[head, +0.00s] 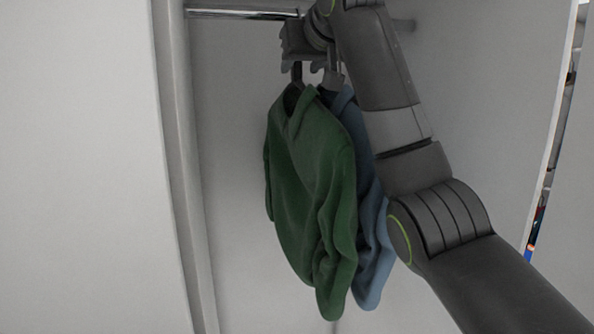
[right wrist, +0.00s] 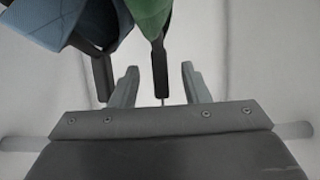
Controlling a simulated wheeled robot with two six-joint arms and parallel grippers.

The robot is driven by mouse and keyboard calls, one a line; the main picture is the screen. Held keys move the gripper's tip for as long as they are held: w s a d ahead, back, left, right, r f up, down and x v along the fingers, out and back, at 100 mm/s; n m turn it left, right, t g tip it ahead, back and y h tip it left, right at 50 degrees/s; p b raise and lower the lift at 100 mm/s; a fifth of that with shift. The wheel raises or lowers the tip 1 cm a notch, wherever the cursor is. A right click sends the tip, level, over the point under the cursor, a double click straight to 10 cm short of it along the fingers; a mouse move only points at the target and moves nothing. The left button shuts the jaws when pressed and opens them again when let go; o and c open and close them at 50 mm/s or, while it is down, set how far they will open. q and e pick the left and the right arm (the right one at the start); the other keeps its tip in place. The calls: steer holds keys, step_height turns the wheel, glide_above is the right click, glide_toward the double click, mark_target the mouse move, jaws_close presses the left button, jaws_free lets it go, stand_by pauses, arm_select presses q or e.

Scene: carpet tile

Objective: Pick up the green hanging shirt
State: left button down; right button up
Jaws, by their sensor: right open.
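The green shirt (head: 312,180) hangs on a dark hanger from the rail inside a white wardrobe. My right gripper (head: 302,66) is at hanger height just above the green shirt's collar. In the right wrist view its two fingers (right wrist: 160,86) are apart, with the green shirt's dark hanger neck (right wrist: 160,68) between them and a gap on either side. My left gripper is not in view.
A blue shirt (head: 372,250) hangs close behind and right of the green one; its hanger neck (right wrist: 103,78) is just outside one finger. The metal rail (head: 240,13) runs across the top. White wardrobe walls (head: 480,90) stand on both sides.

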steer(key=shift+p+x, duration=0.65)
steer(key=shift+x, duration=0.65)
jaws_close()
steer(key=shift+r, duration=0.1)
